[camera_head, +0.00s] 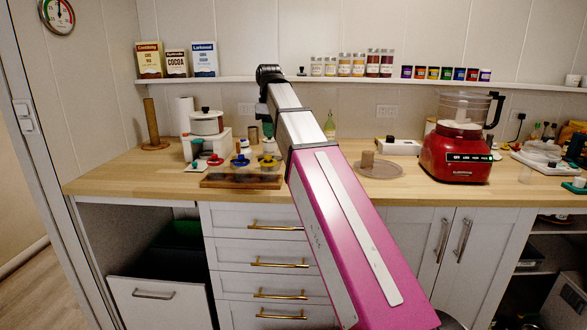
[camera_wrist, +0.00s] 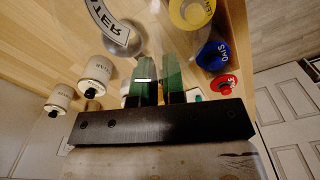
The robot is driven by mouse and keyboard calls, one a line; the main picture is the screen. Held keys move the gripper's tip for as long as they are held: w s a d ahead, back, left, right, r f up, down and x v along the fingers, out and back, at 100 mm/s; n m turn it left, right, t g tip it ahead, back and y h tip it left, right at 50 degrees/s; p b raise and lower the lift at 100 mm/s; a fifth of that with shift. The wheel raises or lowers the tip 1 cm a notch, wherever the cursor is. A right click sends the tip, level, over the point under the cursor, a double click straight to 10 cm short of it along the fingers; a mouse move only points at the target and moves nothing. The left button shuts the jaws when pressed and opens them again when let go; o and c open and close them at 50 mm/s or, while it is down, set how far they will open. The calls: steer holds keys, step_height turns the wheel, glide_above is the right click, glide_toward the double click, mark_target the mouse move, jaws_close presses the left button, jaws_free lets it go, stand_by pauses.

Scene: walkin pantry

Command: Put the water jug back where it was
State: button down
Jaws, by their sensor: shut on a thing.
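The water jug (camera_wrist: 118,38) shows at the top left of the wrist view as a rounded grey body with a curved white label reading "TER". It lies just beyond the fingertips of my gripper (camera_wrist: 158,62). The gripper has green fingers with a narrow gap between them and is shut on the jug, though the exact contact is hard to see. In the head view my gripper (camera_head: 264,112) is above the back of the wooden counter (camera_head: 120,172), behind my arm. I cannot make out the jug there.
White canisters (camera_wrist: 95,75) stand to the left. A red food processor (camera_head: 455,155) and a round grey mat (camera_head: 385,170) are farther right on the counter.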

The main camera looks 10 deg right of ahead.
steer(key=shift+w+d+f, duration=1.2)
steer(key=shift+d+f, duration=0.25)
steer(key=shift+f, duration=0.35)
steer(key=shift+w+d+f, duration=1.25)
steer(key=shift+d+f, duration=0.15)
steer(key=shift+f, duration=0.45)
steer(key=shift+w+d+f, duration=1.2)
steer(key=shift+d+f, duration=0.25)
steer(key=shift+f, duration=0.35)
steer(key=shift+f, duration=0.15)
steer(key=c, duration=1.2)
jaws_free()
step_height(320, 180, up, 12)
